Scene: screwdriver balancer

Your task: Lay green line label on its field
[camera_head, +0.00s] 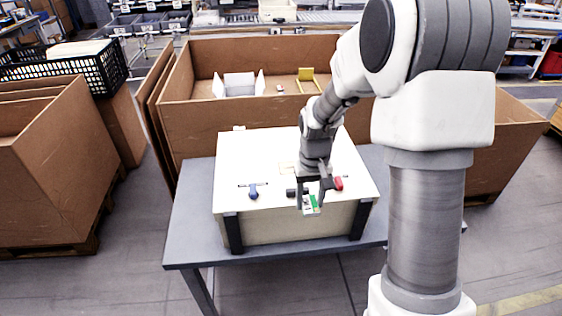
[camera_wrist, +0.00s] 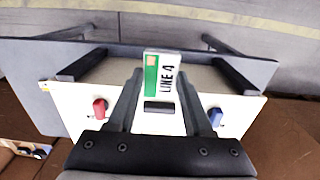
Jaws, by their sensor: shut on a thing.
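The green line label (camera_wrist: 167,78) is a white plate with a green strip and the text "LINE 4". My gripper (camera_wrist: 160,85) is shut on it, with one finger at each side. In the head view the label (camera_head: 312,205) hangs from my gripper (camera_head: 311,197) at the front edge of the white-topped box (camera_head: 240,150). I cannot tell whether it touches the box. A small black block (camera_wrist: 158,107) lies on the white top behind the label. No marked field is clearly recognisable, and the label hides part of the box front.
A blue-handled tool (camera_head: 253,191) lies on the box top to the left, and a red-handled one (camera_head: 338,184) to the right. The box stands on a grey table (camera_head: 190,220). Large cardboard bins (camera_head: 190,120) stand behind. The left part of the top is mostly clear.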

